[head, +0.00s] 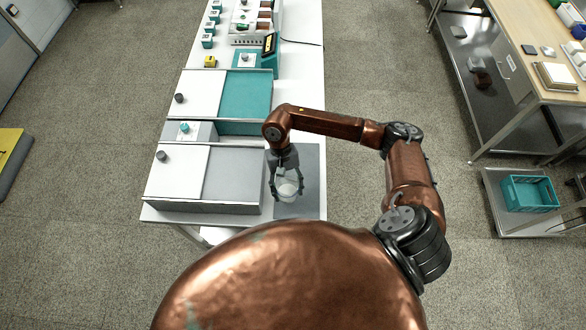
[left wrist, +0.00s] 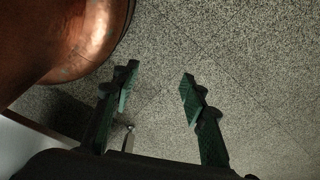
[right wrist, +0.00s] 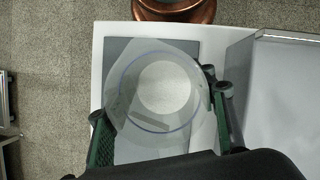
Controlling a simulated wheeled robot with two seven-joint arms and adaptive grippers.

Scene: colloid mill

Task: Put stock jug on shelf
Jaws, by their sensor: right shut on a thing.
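The stock jug (head: 288,191) is a clear, round vessel with pale contents, at the grey mat (head: 311,160) near the front of the long white table. My right gripper (head: 286,187) is shut on the jug, with a finger on either side. In the right wrist view the jug (right wrist: 160,88) is seen from above between the fingers, over the mat; I cannot tell whether it touches it. My left gripper (left wrist: 158,95) is open and empty over bare floor. A metal lower shelf (head: 475,92) shows under the wooden bench at the right.
Grey-and-white (head: 185,180) and teal-and-white (head: 245,93) lidded boxes stand left of the jug. A black-screened device (head: 269,45) stands farther back. A low trolley at the right holds a teal crate (head: 530,192). The floor between table and bench is clear.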

